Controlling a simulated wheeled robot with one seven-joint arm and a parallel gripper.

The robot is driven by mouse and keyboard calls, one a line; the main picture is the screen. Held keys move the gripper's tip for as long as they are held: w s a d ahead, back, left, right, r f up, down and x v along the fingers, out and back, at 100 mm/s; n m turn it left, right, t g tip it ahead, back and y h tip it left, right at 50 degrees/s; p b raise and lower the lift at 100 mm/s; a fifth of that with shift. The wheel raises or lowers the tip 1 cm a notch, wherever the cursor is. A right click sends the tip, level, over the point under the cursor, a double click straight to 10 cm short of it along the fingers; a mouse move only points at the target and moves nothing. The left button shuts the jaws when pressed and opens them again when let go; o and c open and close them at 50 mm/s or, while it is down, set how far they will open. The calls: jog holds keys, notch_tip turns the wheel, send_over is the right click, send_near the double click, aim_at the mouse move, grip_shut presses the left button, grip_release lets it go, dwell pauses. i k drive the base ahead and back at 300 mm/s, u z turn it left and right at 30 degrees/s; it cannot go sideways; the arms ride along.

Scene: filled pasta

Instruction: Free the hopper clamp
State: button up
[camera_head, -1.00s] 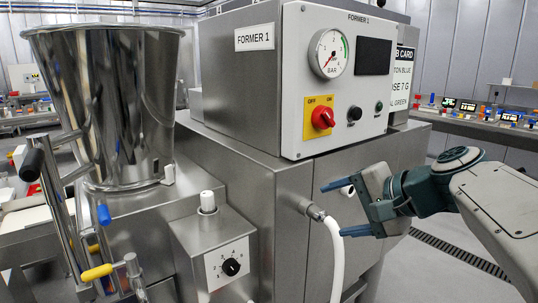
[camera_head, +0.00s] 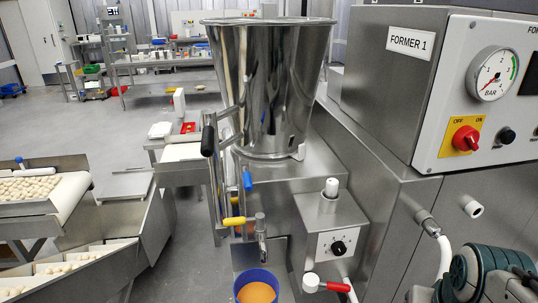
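The steel hopper (camera_head: 270,85) stands upright on the machine, left of the Former 1 cabinet. A small pale fitting (camera_head: 298,152) sits at its foot on the right. Beside the hopper on the left, a steel bar frame carries a black-handled lever (camera_head: 208,141), a blue-handled lever (camera_head: 247,180) and a yellow-handled lever (camera_head: 234,221). I cannot tell which of these parts is the clamp. My teal and grey arm (camera_head: 485,272) shows at the lower right, well apart from the hopper. My gripper's fingers are not visible.
The Former 1 cabinet (camera_head: 400,85) with gauge and red switch (camera_head: 466,139) fills the right. A white hose (camera_head: 443,258) and a red-handled lever (camera_head: 334,286) stick out in front. A blue tub (camera_head: 256,286) stands below the levers. A conveyor with pasta (camera_head: 28,188) is at left.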

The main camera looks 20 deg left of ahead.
aim_at(244, 168)
jog(key=u, duration=1.3)
